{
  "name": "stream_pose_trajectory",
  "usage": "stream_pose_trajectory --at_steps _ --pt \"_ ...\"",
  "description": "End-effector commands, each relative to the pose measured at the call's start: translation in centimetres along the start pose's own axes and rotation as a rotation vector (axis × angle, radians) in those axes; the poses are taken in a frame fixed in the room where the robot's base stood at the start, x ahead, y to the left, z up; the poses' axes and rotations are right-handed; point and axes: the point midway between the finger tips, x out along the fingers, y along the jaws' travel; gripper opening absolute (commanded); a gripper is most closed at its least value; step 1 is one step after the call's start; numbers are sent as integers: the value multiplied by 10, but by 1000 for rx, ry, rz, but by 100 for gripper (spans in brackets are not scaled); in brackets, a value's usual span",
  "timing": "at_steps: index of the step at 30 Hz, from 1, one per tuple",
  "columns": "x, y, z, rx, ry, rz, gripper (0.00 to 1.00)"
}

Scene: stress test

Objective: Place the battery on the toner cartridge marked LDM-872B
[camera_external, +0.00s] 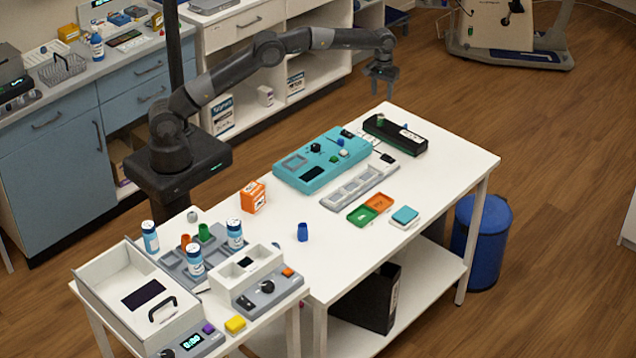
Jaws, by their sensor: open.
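A long black block with a white label (385,137), which looks like a toner cartridge, lies at the far right of the white table. Its marking is too small to read. Small green and blue bits show on or beside its top. I cannot pick out the battery with certainty among the small items. My gripper (382,92) is open and points down, with nothing visible between its fingers. It is high above the far end of the table, apart from the black block.
A teal device (318,181) and a grey slotted tray (342,192) lie mid-table. An orange box (253,197), a blue cup (303,233), green and orange trays and a teal-topped block (405,216) stand nearer. Bottles and boxes crowd the near-left stand. The table's right front is clear.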

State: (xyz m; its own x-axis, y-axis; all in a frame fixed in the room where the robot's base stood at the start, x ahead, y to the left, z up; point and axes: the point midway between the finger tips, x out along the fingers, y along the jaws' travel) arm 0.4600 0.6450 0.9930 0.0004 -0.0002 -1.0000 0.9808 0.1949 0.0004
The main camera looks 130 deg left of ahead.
Motion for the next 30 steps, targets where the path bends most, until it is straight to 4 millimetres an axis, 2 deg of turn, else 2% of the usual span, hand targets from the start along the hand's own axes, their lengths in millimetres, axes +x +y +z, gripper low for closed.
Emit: stream_pose_trajectory --at_steps 3,11,14,16,20,23,30 --pt "-9 0 0 0 1 0 44" --pt "-11 0 0 0 0 -1 44" --pt "-18 4 8 16 5 5 44" --pt "-29 11 22 47 11 12 44" --pt "-65 27 69 153 31 36 44" --pt "-95 36 116 255 50 59 44" --pt "-154 33 232 501 94 113 44"
